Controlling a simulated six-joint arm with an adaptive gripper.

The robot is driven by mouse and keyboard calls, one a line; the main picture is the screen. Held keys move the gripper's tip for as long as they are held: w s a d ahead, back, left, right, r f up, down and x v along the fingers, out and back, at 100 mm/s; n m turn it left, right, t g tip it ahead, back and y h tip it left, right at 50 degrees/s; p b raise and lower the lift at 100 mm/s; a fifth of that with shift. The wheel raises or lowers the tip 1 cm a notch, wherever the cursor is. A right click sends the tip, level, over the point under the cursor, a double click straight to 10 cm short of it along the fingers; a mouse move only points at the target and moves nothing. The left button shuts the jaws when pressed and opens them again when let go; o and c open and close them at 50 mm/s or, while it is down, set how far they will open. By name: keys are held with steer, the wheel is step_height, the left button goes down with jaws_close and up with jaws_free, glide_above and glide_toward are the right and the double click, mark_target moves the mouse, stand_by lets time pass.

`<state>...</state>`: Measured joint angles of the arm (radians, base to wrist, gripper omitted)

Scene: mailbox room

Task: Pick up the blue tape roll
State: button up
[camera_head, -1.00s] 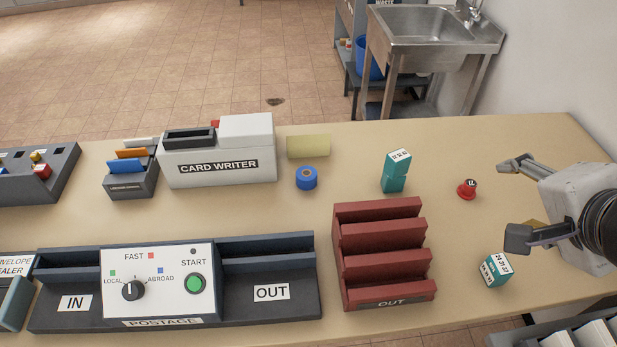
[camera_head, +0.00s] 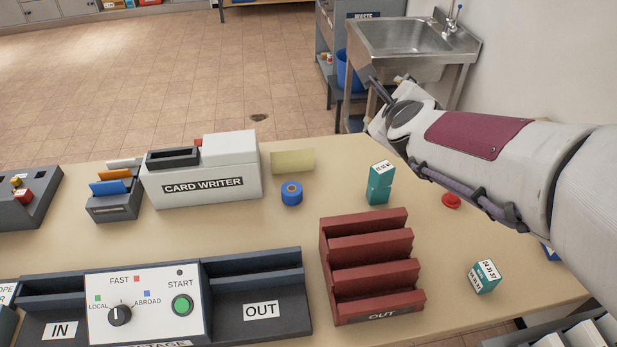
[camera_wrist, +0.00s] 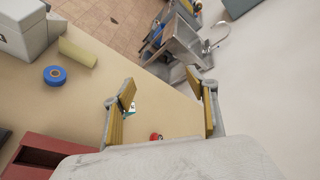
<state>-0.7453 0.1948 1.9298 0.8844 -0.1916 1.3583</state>
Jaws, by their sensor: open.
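The blue tape roll (camera_head: 291,193) lies flat on the table, in front of a yellow pad and right of the card writer. In the wrist view the blue tape roll (camera_wrist: 55,75) is at the left, outside the jaws. My gripper (camera_wrist: 167,100) is open and empty, its two yellow-padded fingers spread apart. In the head view my gripper is up at the upper right, mostly hidden behind my arm, well to the right of the tape roll and apart from it.
The white card writer (camera_head: 203,180) and yellow pad (camera_head: 293,161) stand near the roll. A red OUT rack (camera_head: 370,262) is in front. Teal boxes (camera_head: 380,184) and a red knob-like object (camera_head: 451,200) are to the right. Bare table surrounds the roll's front.

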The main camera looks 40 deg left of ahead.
steer(key=a+f+m, duration=0.4)
steer(key=a, duration=0.2)
steer(key=m+t+h, duration=0.2)
steer(key=m+h, duration=0.3)
steer(key=m, duration=0.7)
glide_above(287, 201)
step_height(287, 201, down, 18)
steer(key=r, duration=0.1)
steer(key=shift+f, duration=0.25)
steer(key=shift+f, duration=0.1)
steer(key=shift+f, duration=1.65)
steer(key=shift+f, duration=0.15)
